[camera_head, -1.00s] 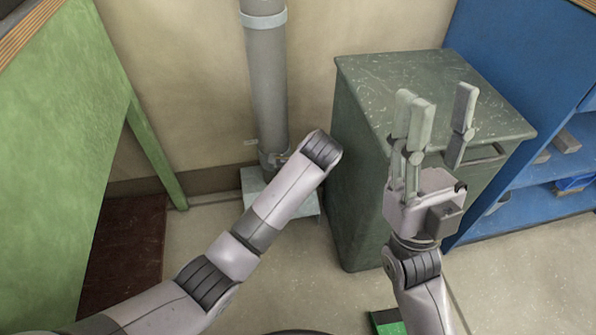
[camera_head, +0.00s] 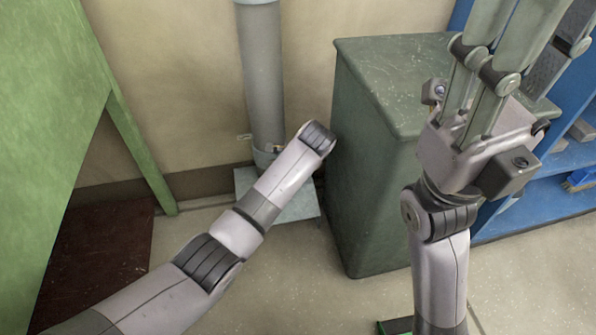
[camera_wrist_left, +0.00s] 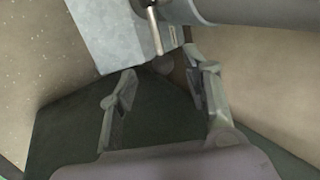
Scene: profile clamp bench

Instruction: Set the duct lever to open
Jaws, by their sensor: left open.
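The grey duct (camera_head: 264,90) stands upright against the wall, with its foot on a pale metal plate (camera_head: 300,207). In the left wrist view the duct (camera_wrist_left: 250,10) crosses the top right. The lever (camera_wrist_left: 154,30), a thin metal rod, sticks out from the duct over the plate (camera_wrist_left: 108,35). My left gripper (camera_wrist_left: 162,88) is open and empty, with the lever beyond its fingertips and apart from them. In the head view its fingers are hidden behind my left wrist. My right gripper (camera_head: 525,45) is raised at the right, fingers spread, its tips cut off by the frame.
A green cabinet (camera_head: 375,200) stands just right of the duct, close to my left wrist. A green panel (camera_head: 40,120) with a leg is at the left, with a dark red-brown surface (camera_head: 100,250) below. Blue shelving (camera_head: 535,192) is at the far right.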

